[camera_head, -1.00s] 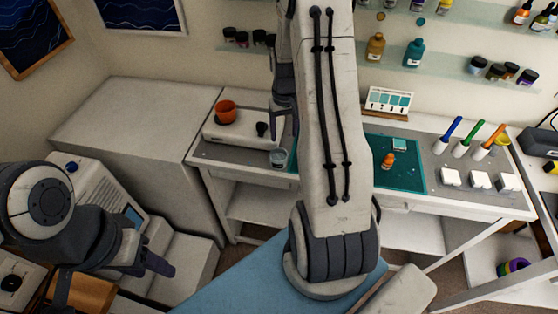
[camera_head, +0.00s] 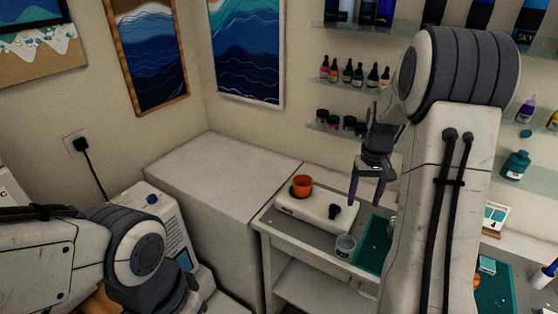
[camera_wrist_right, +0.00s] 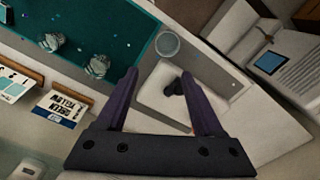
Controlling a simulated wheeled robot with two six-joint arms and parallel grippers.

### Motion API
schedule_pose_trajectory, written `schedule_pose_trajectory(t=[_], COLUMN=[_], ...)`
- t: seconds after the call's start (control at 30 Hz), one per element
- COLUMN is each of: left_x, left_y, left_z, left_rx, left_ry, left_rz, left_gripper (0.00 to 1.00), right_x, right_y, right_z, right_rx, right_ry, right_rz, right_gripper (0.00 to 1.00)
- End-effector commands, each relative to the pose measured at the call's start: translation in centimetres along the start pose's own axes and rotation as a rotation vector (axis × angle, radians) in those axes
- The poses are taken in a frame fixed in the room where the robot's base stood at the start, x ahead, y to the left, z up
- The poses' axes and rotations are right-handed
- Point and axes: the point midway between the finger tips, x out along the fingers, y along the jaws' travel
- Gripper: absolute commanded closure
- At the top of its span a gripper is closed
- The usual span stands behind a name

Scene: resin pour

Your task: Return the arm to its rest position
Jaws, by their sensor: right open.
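My right arm rises in the head view, and its gripper (camera_head: 367,186) hangs with fingers down above the white bench. The gripper is open and empty in front of the wall, above the white device and clear cup in the picture. In the right wrist view the two dark fingers (camera_wrist_right: 165,103) stand wide apart with nothing between their tips. My left arm (camera_head: 137,257) is folded at the lower left of the head view; its fingers are out of the picture.
A white device (camera_head: 313,213) with an orange cup (camera_head: 302,184) stands on the bench, beside a clear cup (camera_head: 345,246) and teal mat (camera_head: 374,243). Shelves (camera_head: 352,89) with bottles are behind my right arm. A grey cabinet (camera_head: 215,182) stands left.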

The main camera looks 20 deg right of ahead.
Motion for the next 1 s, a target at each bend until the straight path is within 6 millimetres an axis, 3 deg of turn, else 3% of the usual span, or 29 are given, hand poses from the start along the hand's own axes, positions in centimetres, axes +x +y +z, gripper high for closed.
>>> schedule_pose_trajectory(t=[0.13,0.27,0.4,0.5,0.6,0.8,0.9,1.0], left_x=[0.1,0.5,1.0,1.4,1.7,2.2,2.4,2.4], left_y=[0.0,0.0,-0.1,-0.1,-0.1,-0.2,-0.2,-0.2], left_z=[0.0,0.0,0.1,0.1,0.1,0.1,0.1,0.1], left_rx=[0.0,0.0,0.0,0.001,0.001,0.001,0.001,0.001], left_ry=[0.0,0.0,0.0,0.0,0.0,0.0,0.0,0.0], left_rz=[0.0,0.0,0.0,0.0,0.0,0.0,0.0,0.0], left_gripper=[0.5,0.5,0.5,0.5,0.5,0.5,0.5,0.5], right_x=[-0.2,-1.2,-2.3,-2.8,-2.8,-2.3,-1.9,-1.7], right_y=[-1.5,-7.3,-15.5,-20.0,-23.0,-24.7,-24.4,-24.2], right_z=[0.3,2.2,7.6,12.8,18.4,27.7,30.4,31.8], right_rx=[-0.029,-0.147,-0.348,-0.493,-0.64,-0.881,-0.956,-0.994], right_ry=[0.003,0.011,0.02,0.024,0.025,0.021,0.017,0.014], right_rz=[-0.002,-0.01,-0.025,-0.039,-0.054,-0.081,-0.088,-0.092], right_gripper=[0.31,0.31,0.31,0.31,0.31,0.31,0.31,0.31])
